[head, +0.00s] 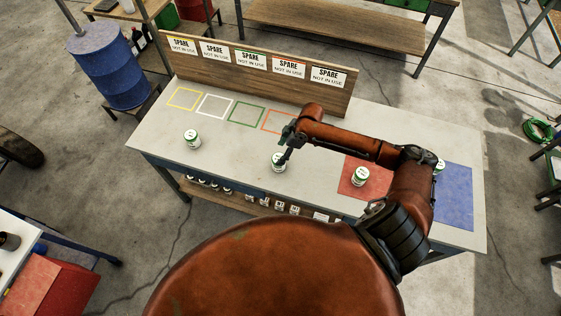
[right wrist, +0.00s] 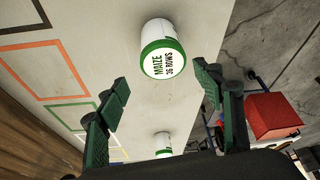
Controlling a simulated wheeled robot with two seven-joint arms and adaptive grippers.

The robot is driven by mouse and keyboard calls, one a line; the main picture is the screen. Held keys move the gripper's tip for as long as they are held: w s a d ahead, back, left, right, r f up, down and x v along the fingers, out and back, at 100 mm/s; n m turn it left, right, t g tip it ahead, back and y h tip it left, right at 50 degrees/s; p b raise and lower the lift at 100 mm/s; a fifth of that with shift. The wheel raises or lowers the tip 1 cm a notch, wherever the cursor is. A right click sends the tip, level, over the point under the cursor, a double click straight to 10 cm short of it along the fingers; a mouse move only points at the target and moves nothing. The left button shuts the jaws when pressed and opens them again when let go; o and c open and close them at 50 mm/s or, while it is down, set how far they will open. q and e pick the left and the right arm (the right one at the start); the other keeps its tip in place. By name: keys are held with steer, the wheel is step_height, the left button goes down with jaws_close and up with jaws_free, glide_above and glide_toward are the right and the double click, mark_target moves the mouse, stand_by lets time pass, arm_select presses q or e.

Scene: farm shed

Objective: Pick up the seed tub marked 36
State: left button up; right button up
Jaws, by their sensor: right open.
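The seed tub marked 36 (right wrist: 163,50) is white with a green-rimmed lid reading "MAIZE 36 ROWS". It stands upright on the grey table in the right wrist view, just beyond and between the fingertips. In the head view this tub (head: 279,164) stands near the table's middle, partly covered by my gripper. My right gripper (head: 288,150) is at the tub from above. Its green fingers in the wrist view (right wrist: 163,84) are spread apart with nothing between the pads. My left gripper is out of view.
Similar tubs stand to the left (head: 191,139), on the red mat (head: 349,188), and by the blue mat (head: 455,205) behind my arm. Coloured outlines (head: 247,114) lie before a board (head: 255,75) with "SPARE NOT IN USE" signs. Bare table (head: 230,165) separates the left and middle tubs.

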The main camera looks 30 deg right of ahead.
steer(key=shift+o, duration=0.2)
steer(key=shift+s+a+f+p, duration=0.15)
steer(key=shift+f+p, duration=0.05)
steer(key=shift+f, duration=0.4)
steer(key=shift+s+a+f+p, duration=0.1)
steer(key=shift+f+p, duration=0.1)
steer(key=shift+f, duration=0.35)
steer(key=x, duration=0.2)
steer(key=shift+f, duration=0.4)
steer(key=c, duration=0.4)
steer(key=shift+c, duration=1.3)
steer(key=c, duration=0.6)
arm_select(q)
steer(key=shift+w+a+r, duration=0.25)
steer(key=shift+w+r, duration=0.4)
arm_select(e)
steer(key=shift+c, duration=0.6)
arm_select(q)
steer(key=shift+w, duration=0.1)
